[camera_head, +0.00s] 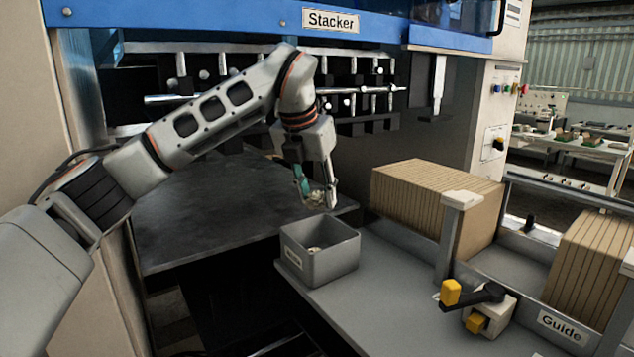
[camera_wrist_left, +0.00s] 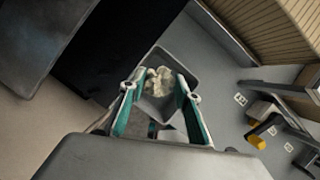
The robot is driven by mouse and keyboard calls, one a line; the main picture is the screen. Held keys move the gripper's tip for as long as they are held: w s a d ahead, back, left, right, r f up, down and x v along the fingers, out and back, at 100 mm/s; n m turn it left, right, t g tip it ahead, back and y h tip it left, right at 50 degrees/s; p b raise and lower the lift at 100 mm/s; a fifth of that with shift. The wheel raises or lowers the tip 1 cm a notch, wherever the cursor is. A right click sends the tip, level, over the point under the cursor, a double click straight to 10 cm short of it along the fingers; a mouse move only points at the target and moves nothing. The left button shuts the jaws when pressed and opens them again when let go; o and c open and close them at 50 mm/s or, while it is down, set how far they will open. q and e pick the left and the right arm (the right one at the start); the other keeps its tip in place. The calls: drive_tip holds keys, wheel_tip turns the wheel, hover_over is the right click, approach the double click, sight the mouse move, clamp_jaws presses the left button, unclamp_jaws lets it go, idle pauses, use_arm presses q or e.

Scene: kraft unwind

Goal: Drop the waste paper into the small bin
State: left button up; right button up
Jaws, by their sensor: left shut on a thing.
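My left gripper (camera_head: 316,197) is shut on a crumpled pale piece of waste paper (camera_head: 314,198). It holds the paper above and just behind the small bin. The small bin (camera_head: 335,262) is a grey open box with a label on its front left side, upright on the grey table. A small pale scrap (camera_head: 315,249) shows inside it. In the left wrist view the waste paper (camera_wrist_left: 158,81) sits between the teal-lined fingers (camera_wrist_left: 160,92), with the grey bin (camera_wrist_left: 181,69) behind and below it. My right gripper is not in view.
Stacks of brown board (camera_head: 430,195) stand between rails on the right. A clamp with yellow ends (camera_head: 485,308) and a Guide label (camera_head: 563,328) are at the front right. A dark plate (camera_head: 200,222) lies behind the bin, under the blue Stacker machine (camera_head: 230,15).

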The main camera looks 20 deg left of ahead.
use_arm(q)
drive_tip(key=shift+f, duration=0.2)
drive_tip(key=o, duration=0.8)
drive_tip(key=shift+r, duration=0.15)
drive_tip(key=v, duration=1.1)
drive_tip(key=shift+s+r, duration=0.25)
drive_tip(key=shift+r, duration=0.1)
